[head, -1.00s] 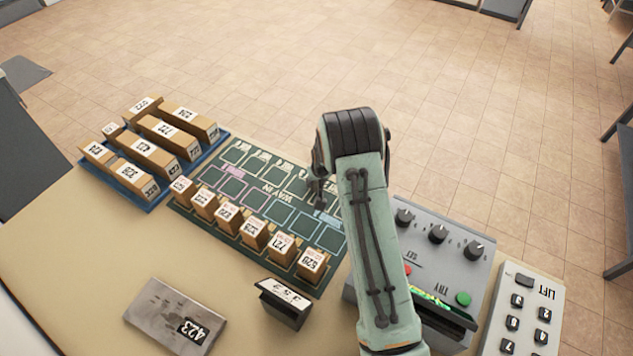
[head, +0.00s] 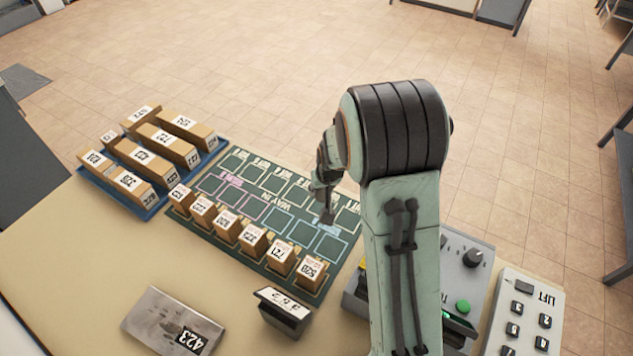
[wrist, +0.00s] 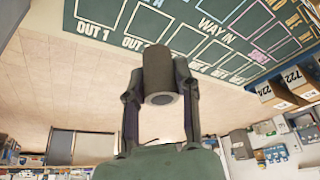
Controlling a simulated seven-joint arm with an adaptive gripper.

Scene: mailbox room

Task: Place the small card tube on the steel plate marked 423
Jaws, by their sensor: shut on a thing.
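The steel plate marked 423 (head: 160,318) lies on the near left of the table, with nothing on it. My gripper (head: 326,198) is over the right part of the green board, well to the right of and beyond the plate. In the wrist view my gripper (wrist: 158,85) is shut on a short dark grey-brown tube (wrist: 157,62), with one finger on each side and its round end towards the camera. In the head view the tube is small and hard to tell from the fingers.
The green board (head: 236,172) carries a row of small numbered boxes along its near edge. A blue tray (head: 150,212) of numbered cartons stands at the left. A small dark sign block (head: 283,318) stands right of the plate. A control box (head: 470,275) and lift keypad (head: 525,320) are at the right.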

